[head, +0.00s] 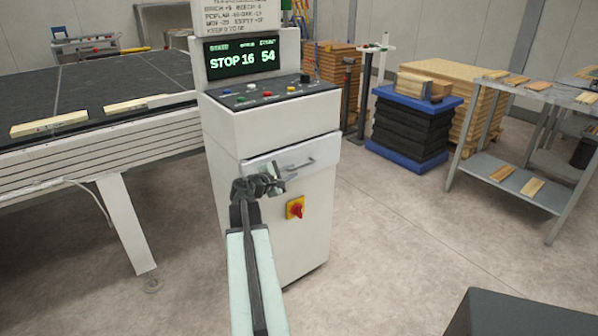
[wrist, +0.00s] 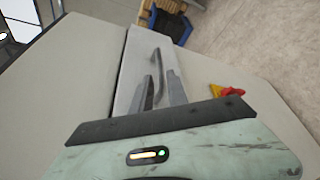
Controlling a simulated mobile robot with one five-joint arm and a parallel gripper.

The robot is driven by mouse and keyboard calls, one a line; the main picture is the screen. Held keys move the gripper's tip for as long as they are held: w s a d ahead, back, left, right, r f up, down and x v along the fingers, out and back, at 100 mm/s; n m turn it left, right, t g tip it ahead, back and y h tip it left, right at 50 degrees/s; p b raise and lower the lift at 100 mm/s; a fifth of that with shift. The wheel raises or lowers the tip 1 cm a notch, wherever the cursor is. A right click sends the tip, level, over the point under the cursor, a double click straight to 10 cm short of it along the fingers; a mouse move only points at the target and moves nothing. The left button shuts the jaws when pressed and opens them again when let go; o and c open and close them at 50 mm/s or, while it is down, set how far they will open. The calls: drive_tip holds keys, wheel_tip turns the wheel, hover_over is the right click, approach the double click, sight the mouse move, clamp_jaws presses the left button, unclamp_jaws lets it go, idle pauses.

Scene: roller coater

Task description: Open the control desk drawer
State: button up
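The control desk (head: 270,118) stands in the middle of the head view, with a light grey drawer front (head: 262,163) below its button panel. The drawer looks shut or nearly so, with a thin dark gap along its top edge. Its bar handle (head: 303,164) is on the front's right part. My gripper (head: 287,171) is in front of the drawer, close to the handle's left end. In the wrist view the fingers (wrist: 161,90) are apart, and the near end of the handle (wrist: 156,66) appears between them. I cannot tell whether they touch it.
A red and yellow switch (head: 295,208) is on the desk below the drawer. The roller coater table (head: 120,135) is at the left. A blue-topped stack (head: 408,125) and a metal rack (head: 520,185) stand at the right.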

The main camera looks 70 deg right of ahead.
sight(298, 169)
drive_tip(key=b+x, duration=0.1)
drive_tip(key=x, duration=0.5)
drive_tip(key=shift+d+f, duration=0.15)
drive_tip(key=shift+d, duration=0.05)
clamp_jaws()
idle(1.0)
